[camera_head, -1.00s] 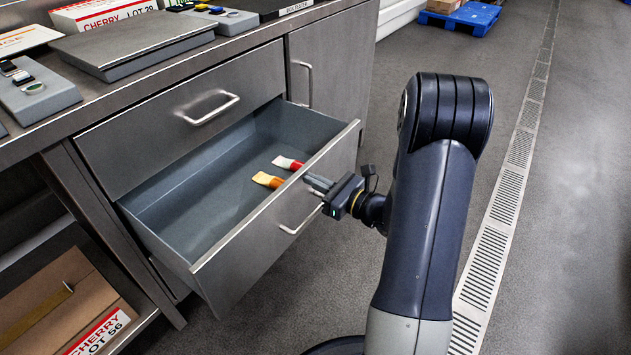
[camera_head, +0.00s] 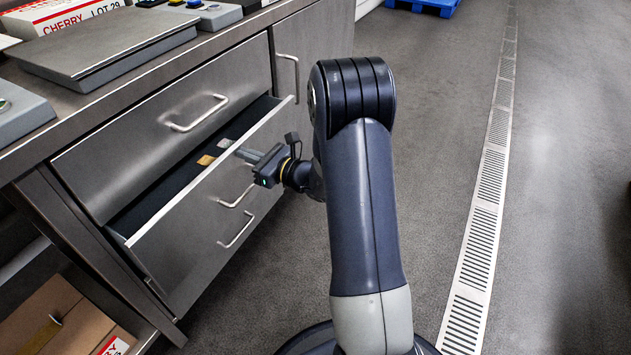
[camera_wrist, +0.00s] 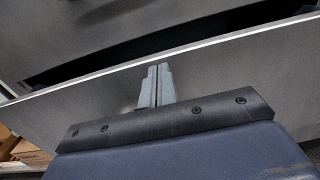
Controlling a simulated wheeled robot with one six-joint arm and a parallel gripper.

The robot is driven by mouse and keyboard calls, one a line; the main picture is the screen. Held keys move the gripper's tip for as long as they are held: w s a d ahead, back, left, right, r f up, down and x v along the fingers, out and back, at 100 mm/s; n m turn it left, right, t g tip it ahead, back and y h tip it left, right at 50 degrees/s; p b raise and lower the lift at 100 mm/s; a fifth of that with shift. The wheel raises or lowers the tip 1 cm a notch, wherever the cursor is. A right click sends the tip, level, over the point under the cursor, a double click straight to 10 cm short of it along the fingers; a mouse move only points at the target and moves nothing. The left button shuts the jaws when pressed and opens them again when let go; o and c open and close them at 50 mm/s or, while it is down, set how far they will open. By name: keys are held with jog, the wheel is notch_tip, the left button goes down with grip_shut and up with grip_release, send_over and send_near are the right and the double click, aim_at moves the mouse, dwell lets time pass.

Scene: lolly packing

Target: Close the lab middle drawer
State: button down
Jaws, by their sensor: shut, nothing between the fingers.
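The middle drawer (camera_head: 205,205) is a grey metal drawer below a closed top drawer (camera_head: 180,135). It stands partly open, with a dark gap behind its front panel. An orange-tan piece (camera_head: 206,160) and a pale piece (camera_head: 225,143) show inside it. My gripper (camera_head: 246,154) is shut and empty at the upper right of the drawer front, near its top edge. In the wrist view, my closed fingers (camera_wrist: 157,85) point at the drawer front (camera_wrist: 215,75) just below its bright top rim; I cannot tell whether they touch it. The drawer's handle (camera_head: 236,197) is below my gripper.
A lower drawer handle (camera_head: 236,230) shows beneath. A cabinet door (camera_head: 308,65) is to the right. The counter above holds a grey case (camera_head: 100,50) and a cherry box (camera_head: 60,15). An open shelf holds a cardboard box (camera_head: 60,315). The floor (camera_head: 430,150) to the right is clear.

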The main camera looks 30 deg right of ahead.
jog(key=x, duration=0.8)
jog(key=shift+w+b, duration=0.15)
jog(key=shift+b, duration=0.25)
jog(key=shift+a+r, duration=0.15)
jog(key=shift+r, duration=0.05)
